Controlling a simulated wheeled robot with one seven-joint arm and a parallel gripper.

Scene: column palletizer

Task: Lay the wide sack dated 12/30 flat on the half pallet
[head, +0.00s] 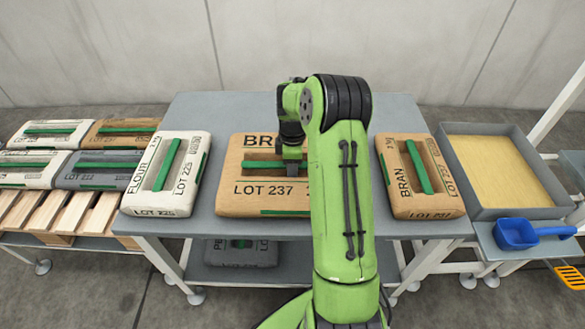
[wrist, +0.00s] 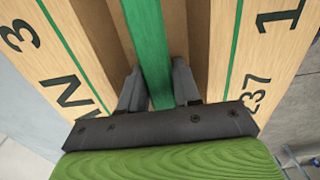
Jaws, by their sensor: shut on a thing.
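A wide brown sack (head: 262,202) printed BRAN and LOT 237 lies flat on the grey table (head: 200,128), behind my arm. Its date is mostly hidden by my arm; only a first digit 1 shows. It also fills much of the wrist view (wrist: 225,60). My gripper (wrist: 158,92) is shut on the sack's green handle, one finger on each side; in the head view the gripper (head: 293,163) is over the sack's middle. The wooden half pallet (head: 42,212) is at the left, with several white, brown and grey sacks on its rear part and bare slats in front.
A narrow white FLOUR sack (head: 145,195) lies left of the wide sack, between it and the pallet. A narrow brown BRAN sack (head: 420,205) lies right. A grey tray of grain (head: 530,213) and a blue scoop (head: 515,236) are farther right. A grey sack (head: 241,256) lies on the lower shelf.

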